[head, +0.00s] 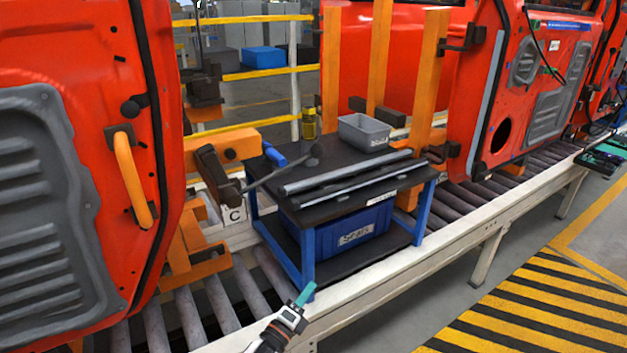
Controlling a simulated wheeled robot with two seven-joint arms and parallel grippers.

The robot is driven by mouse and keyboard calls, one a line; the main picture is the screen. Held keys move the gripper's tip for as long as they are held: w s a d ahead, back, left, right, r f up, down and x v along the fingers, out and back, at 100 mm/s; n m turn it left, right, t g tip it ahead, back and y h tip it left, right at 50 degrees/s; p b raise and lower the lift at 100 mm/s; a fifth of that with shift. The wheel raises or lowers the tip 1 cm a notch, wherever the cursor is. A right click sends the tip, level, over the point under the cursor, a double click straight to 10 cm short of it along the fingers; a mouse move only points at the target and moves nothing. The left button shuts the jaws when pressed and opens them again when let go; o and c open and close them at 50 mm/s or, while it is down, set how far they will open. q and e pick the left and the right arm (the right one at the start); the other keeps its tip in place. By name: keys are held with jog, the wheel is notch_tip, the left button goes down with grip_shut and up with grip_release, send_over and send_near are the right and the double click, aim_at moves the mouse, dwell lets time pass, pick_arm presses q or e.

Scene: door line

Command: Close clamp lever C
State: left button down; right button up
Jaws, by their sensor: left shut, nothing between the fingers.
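The C label (234,215) is a white tag on the orange clamp fixture beside the red door on the left. Above it is a dark clamp block (212,168) on an orange arm. A dark lever (275,174) runs from near the block out to the right and ends in a dark knob, in front of the blue cart's top. My left gripper (304,295) is at the bottom centre, its teal fingertips together and empty. It is below the lever and apart from it. My right gripper is out of view.
A blue cart (309,262) with dark strips, a grey bin (364,132), a yellow-dark bottle (309,124) and a blue crate (352,232) stands behind my gripper. The pale conveyor rail (400,272) crosses in front. Red doors (20,40) hang left and right. Striped floor lies right.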

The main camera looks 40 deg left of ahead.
pick_arm(q)
notch_tip(320, 180, up, 20)
jog(key=s+a+m+t+h, duration=0.1)
jog(key=m+t+h, duration=0.5)
jog(key=m, duration=0.7)
jog(key=shift+s+a+m+b, duration=0.3)
jog(key=shift+s+a+b, duration=0.1)
jog(key=shift+a, duration=0.2)
jog(key=shift+r, duration=0.1)
jog(key=s+a+r+p+x, duration=0.1)
jog(key=r+p+x, duration=0.1)
jog(key=p+x, duration=0.5)
jog(key=x, duration=0.5)
jog(key=shift+s+r+p, duration=0.2)
jog(key=shift+p, duration=0.15)
